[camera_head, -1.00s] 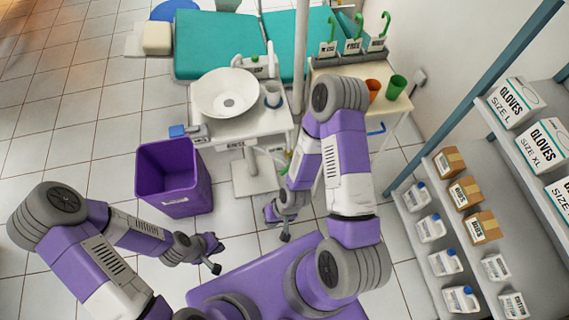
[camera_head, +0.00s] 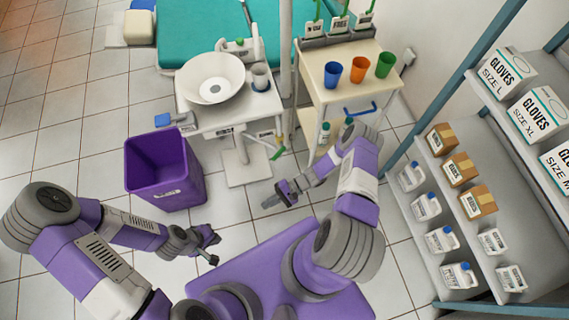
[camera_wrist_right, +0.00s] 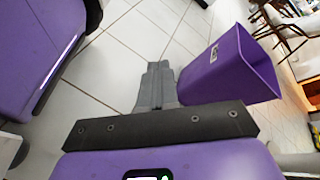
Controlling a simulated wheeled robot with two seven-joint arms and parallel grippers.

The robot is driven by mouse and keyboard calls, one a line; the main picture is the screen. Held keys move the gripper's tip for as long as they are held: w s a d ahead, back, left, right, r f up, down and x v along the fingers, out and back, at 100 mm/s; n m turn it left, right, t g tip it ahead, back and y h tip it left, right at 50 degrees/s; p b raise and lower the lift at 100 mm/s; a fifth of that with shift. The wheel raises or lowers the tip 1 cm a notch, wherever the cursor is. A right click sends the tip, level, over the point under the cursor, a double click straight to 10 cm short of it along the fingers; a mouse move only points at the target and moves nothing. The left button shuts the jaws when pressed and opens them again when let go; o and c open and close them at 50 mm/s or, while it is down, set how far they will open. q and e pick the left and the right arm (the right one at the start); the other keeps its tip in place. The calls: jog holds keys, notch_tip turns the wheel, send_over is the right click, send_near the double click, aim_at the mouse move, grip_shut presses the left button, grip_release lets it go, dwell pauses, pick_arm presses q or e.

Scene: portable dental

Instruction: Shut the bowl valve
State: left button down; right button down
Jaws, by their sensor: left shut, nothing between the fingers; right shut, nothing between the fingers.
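The white bowl (camera_head: 213,80) sits on a small pedestal stand (camera_head: 222,122). At the stand's right side, below its top, a tube has a small green and yellow part (camera_head: 277,152). It may be the bowl valve, but it is too small to tell, and its setting is unclear. My right gripper (camera_head: 268,203) is shut and empty, low over the floor in front of the stand's base, apart from the tube. It also shows shut in the right wrist view (camera_wrist_right: 158,70). My left gripper (camera_head: 214,254) is shut and empty, low over the floor to the left of my base.
A purple bin (camera_head: 165,172) stands left of the stand. A cart (camera_head: 345,90) with coloured cups is to the right. Shelves (camera_head: 475,215) with boxes and bottles line the right side. Tiled floor lies clear before the stand.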

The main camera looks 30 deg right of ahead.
jog(key=w+d+f+m+t+h+b, duration=0.1)
jog(key=d+m+t+h, duration=0.2)
jog(key=d+t, duration=1.5)
jog(key=d+m, duration=0.2)
jog(key=m, duration=0.1)
jog(key=shift+d+f+m+t+h, duration=0.25)
jog(key=shift+m+t+h, duration=0.15)
jog(key=shift+w, duration=0.1)
jog(key=s+a+r+x, duration=0.1)
jog(key=a+x, duration=0.1)
jog(key=x, duration=1.1)
jog(key=shift+s+a, duration=0.15)
jog(key=shift+s, duration=0.15)
jog(key=shift+s, duration=0.1)
